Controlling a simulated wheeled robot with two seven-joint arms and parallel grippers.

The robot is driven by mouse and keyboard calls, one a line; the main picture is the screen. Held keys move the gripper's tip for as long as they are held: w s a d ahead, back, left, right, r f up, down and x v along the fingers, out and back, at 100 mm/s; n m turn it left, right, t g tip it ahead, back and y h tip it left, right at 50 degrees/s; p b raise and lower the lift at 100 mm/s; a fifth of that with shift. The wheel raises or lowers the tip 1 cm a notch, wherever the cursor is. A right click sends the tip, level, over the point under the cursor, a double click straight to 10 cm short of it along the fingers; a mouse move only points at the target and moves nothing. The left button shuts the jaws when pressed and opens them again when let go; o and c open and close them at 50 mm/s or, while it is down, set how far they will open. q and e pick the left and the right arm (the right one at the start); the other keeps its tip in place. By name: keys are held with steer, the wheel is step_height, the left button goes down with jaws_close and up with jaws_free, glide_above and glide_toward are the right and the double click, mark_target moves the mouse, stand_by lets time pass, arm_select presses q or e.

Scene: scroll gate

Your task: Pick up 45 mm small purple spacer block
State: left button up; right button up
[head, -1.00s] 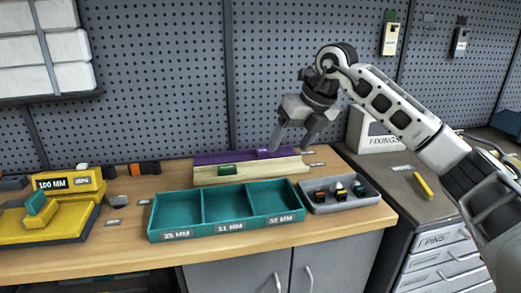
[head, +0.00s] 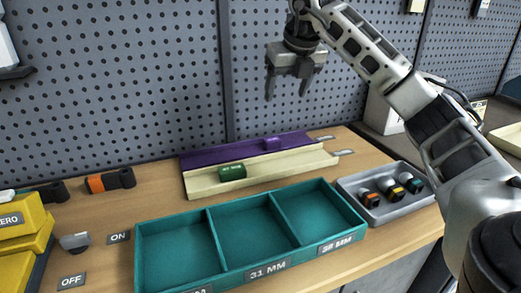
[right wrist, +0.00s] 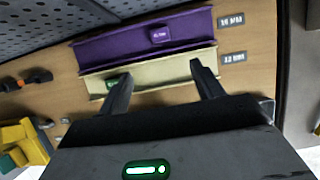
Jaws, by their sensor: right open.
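The small purple spacer block (head: 272,143) sits in the purple channel (head: 215,158) of the rack at the back of the bench. It also shows in the right wrist view (right wrist: 160,35), toward the right part of the purple channel. My right gripper (head: 286,97) is open and empty, pointing down above and behind the block, apart from it. In the right wrist view its fingers (right wrist: 157,80) are spread, with the cream channel (right wrist: 150,75) beyond them. A green block (head: 232,172) lies in the cream channel in front of the purple one. My left gripper is not in view.
A teal tray with three compartments (head: 212,242) stands in front of the rack. A grey tray (head: 385,214) with several small coloured pieces is at its right. A yellow device (head: 22,225) is at the left. The pegboard wall (head: 120,90) rises behind.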

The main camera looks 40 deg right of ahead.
steer(key=x, duration=0.3)
glide_above(273, 140)
steer(key=s+a, duration=0.1)
steer(key=s, duration=0.1)
steer(key=f, duration=0.7)
steer(key=shift+s+a+f+b, duration=0.1)
steer(key=shift+s+f+b, duration=0.1)
steer(key=shift+f+b, duration=0.2)
steer(key=shift+x, duration=3.05)
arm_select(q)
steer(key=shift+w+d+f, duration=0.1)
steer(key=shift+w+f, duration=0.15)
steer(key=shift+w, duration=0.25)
arm_select(e)
steer(key=shift+c, duration=0.3)
steer(key=c, duration=1)
steer(key=shift+r, duration=0.1)
